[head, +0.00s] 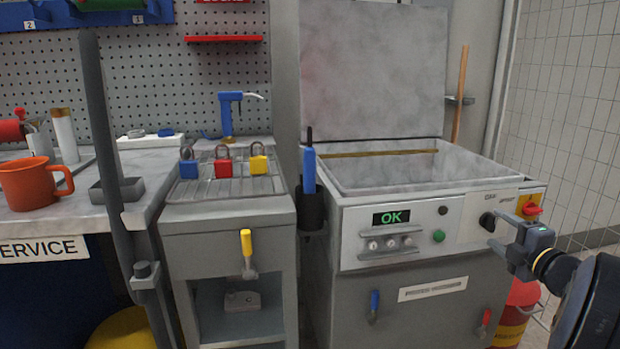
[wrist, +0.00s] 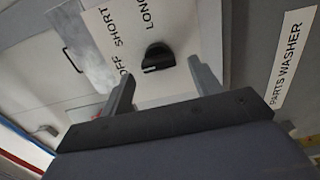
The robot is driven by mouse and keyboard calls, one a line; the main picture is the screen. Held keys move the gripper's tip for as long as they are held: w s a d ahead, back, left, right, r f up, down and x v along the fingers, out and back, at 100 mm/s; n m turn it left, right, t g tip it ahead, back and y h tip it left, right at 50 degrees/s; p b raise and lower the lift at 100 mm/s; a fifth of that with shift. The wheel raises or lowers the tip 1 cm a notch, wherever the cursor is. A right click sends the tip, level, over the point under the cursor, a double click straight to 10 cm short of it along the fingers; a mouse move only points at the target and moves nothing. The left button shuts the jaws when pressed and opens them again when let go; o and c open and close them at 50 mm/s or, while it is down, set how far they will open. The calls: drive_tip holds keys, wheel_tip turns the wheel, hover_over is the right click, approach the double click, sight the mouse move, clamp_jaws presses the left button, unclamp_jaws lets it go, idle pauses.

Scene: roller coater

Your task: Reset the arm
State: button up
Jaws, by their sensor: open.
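My gripper (head: 508,244) is at the right of the head view, in front of the right part of the parts washer's control panel (head: 470,232). In the wrist view my gripper (wrist: 162,72) has its two fingers spread apart with nothing between them. A black knob (wrist: 158,56) lies just beyond the fingertips, on a light plate marked OFF, SHORT and LONG. The knob also shows in the head view (head: 487,221), left of my gripper and apparently clear of it. Its exact setting is hard to tell.
The parts washer's lid (head: 375,70) stands open. Its display (head: 391,218) reads OK. Blue, red and yellow padlocks (head: 258,163) lie on the side rack. A tiled wall is at the right.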

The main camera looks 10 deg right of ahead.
drive_tip(key=shift+w+a+f, duration=0.15)
drive_tip(key=shift+w, duration=0.95)
drive_tip(key=shift+r+m+p, duration=0.35)
drive_tip(key=shift+m+p, duration=0.05)
drive_tip(key=shift+p, duration=0.05)
drive_tip(key=m+p, duration=0.3)
drive_tip(key=m, duration=0.1)
drive_tip(key=shift+r, duration=0.1)
drive_tip(key=m+p, duration=0.2)
drive_tip(key=m, duration=0.2)
drive_tip(key=shift+m, duration=0.3)
drive_tip(key=m, duration=0.1)
drive_tip(key=m+p, duration=0.1)
drive_tip(key=m, duration=0.1)
drive_tip(key=m+p, duration=0.1)
drive_tip(key=shift+d, duration=0.25)
drive_tip(key=m+p, duration=0.1)
drive_tip(key=m, duration=0.3)
drive_tip(key=shift+s+d+m, duration=0.1)
drive_tip(key=shift+m, duration=0.3)
drive_tip(key=shift+s, duration=0.85)
